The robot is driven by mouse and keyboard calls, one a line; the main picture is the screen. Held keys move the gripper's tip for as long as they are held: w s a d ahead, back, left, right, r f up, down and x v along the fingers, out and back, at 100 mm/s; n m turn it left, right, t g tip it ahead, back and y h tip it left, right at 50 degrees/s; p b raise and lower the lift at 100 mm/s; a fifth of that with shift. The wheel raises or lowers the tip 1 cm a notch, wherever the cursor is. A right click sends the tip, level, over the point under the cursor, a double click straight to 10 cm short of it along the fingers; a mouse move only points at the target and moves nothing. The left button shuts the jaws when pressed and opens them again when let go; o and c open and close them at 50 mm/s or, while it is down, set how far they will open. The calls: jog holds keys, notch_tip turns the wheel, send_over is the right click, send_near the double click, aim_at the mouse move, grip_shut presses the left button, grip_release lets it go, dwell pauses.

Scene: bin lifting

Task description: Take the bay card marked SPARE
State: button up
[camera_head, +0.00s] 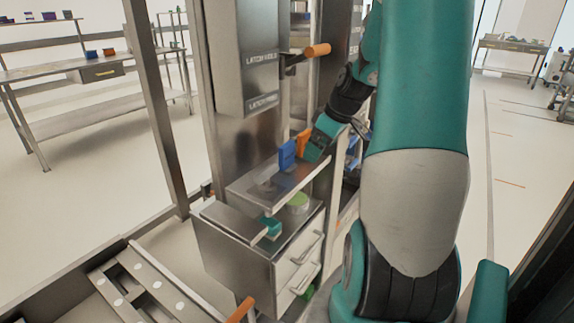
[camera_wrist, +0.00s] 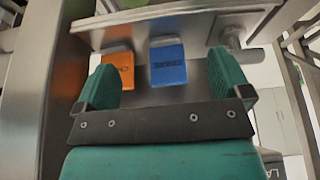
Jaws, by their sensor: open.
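Two cards stand side by side on the metal shelf: a blue card (camera_wrist: 167,72) and an orange card (camera_wrist: 118,72). Each bears a dark word, upside down in the wrist view and too small to read surely. In the head view the blue card (camera_head: 287,155) is left of the orange card (camera_head: 303,142). My gripper (camera_wrist: 164,72) is open and empty, its teal fingers to either side of the pair as seen in the wrist view. In the head view my gripper (camera_head: 319,143) is close beside the orange card; I cannot tell whether they touch.
The shelf (camera_head: 275,192) carries the cards above a metal drawer cabinet (camera_head: 235,245). A round green object (camera_head: 298,201) and a teal block (camera_head: 271,227) are on the cabinet. An orange-ended lever (camera_head: 316,50) sticks out above. Metal posts stand close by.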

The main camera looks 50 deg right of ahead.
aim_at(287, 144)
jog(key=w, duration=0.6)
jog(key=w+a, duration=0.1)
jog(key=w, duration=0.2)
jog(key=shift+w+a+p, duration=0.1)
jog(key=shift+p, duration=0.25)
jog(key=shift+f, duration=0.55)
jog(key=c, duration=1.3)
jog(key=shift+r, duration=0.15)
